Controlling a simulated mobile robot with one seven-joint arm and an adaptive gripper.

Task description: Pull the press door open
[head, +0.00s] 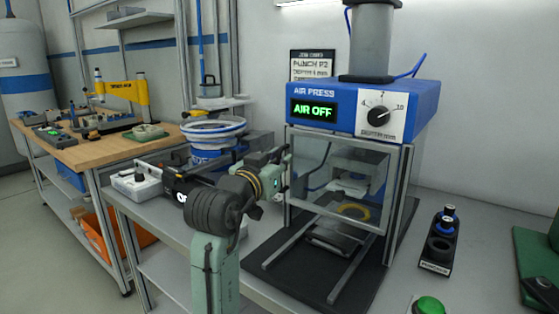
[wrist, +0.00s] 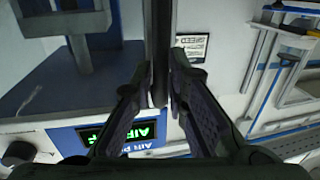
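The air press (head: 350,105) has a blue head with a green "AIR OFF" display and a dial. Its clear, metal-framed door (head: 318,165) stands across the front and looks closed. My gripper (head: 284,158) is at the door's left edge. In the wrist view, which is upside down, my gripper's fingers (wrist: 160,75) lie on both sides of a dark upright bar (wrist: 159,40), apparently the door handle, with their tips close against it. The handle is hidden behind my gripper in the head view. A yellow ring shows inside the press.
A black stand with blue-and-black parts (head: 440,240) and a green button (head: 428,305) are right of the press. A white box (head: 138,184) and blue-rimmed drum (head: 213,130) are left. A wooden bench (head: 105,150) is farther left. Black mat lies before the door.

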